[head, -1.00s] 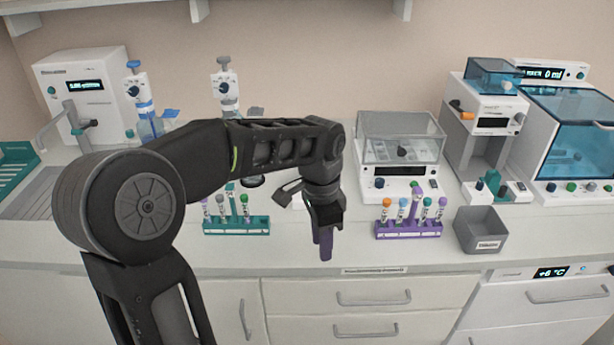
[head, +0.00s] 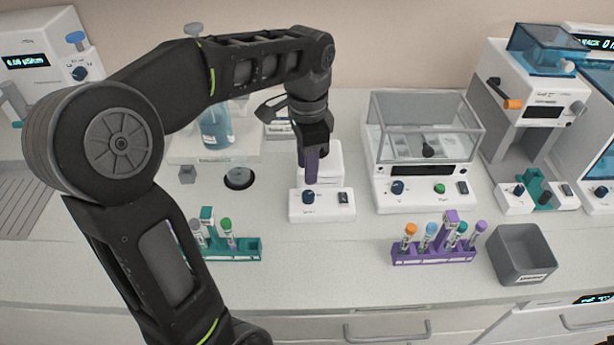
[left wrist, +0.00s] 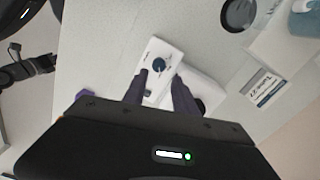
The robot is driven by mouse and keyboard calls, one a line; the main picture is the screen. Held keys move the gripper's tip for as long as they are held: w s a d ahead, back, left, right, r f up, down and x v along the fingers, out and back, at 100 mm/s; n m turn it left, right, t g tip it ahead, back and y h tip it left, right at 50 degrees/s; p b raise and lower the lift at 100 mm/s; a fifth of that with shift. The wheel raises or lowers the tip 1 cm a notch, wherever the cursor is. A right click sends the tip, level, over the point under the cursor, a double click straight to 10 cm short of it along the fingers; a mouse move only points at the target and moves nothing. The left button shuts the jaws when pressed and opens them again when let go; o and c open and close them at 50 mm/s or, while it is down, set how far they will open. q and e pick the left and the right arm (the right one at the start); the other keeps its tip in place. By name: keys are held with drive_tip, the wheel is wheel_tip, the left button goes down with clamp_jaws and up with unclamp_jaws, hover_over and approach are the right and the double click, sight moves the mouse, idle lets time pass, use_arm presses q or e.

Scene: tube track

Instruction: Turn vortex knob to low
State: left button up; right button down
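A small white device, apparently the vortex mixer (head: 325,206), stands on the bench below my left gripper (head: 311,178). Its dark blue knob (head: 308,197) is on the left of its front panel and a dark switch (head: 344,198) on the right. In the left wrist view the device (left wrist: 153,50) and knob (left wrist: 159,65) lie just beyond the fingertips of my left gripper (left wrist: 160,76). Those fingers are apart, empty and pointing down, above the device. They hide part of its body. The knob's setting is too small to read. Black parts, possibly my right arm, show at that view's left edge.
A teal tube rack (head: 240,250) stands in front left, a purple rack (head: 432,256) in front right, beside a grey bin (head: 522,253). A white device with a clear cover (head: 425,125) stands right of the mixer. The bench front between the racks is clear.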

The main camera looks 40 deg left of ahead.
sight(307, 194)
use_arm(q)
drive_tip(key=shift+s+d, duration=0.1)
drive_tip(key=shift+s, duration=0.05)
drive_tip(key=shift+f+p, duration=0.4)
drive_tip(key=shift+f, duration=3.5)
drive_tip(key=shift+c, duration=0.4)
clamp_jaws()
